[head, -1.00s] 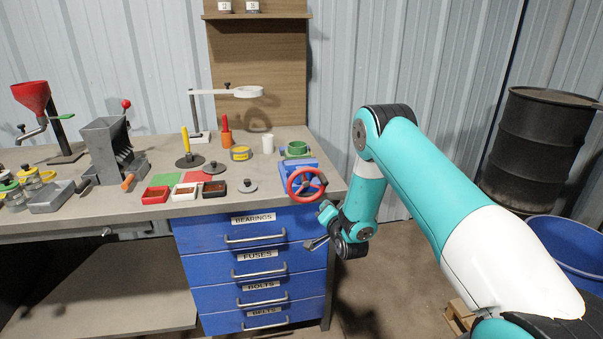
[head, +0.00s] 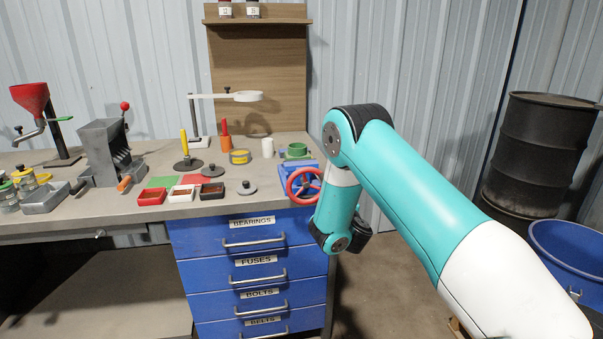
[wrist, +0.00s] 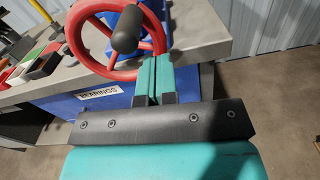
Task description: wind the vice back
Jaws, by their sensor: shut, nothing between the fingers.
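The blue vice (head: 287,172) stands at the right front corner of the bench, with its red handwheel (head: 290,187) facing the front. My arm covers part of the wheel's right side in the head view. In the wrist view the red handwheel (wrist: 75,39) fills the upper left, and a dark handle knob (wrist: 127,28) stands out from it. My gripper (wrist: 152,60) is shut and empty, its teal fingertips close to the wheel's lower right rim. I cannot tell whether they touch it. In the head view my gripper is hidden behind my arm.
Red and white small trays (head: 152,197) and a grey disc with a knob (head: 247,188) lie left of the vice. Blue drawers (head: 250,235) are below. A black drum (head: 540,150) and a blue tub (head: 570,250) stand on the right.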

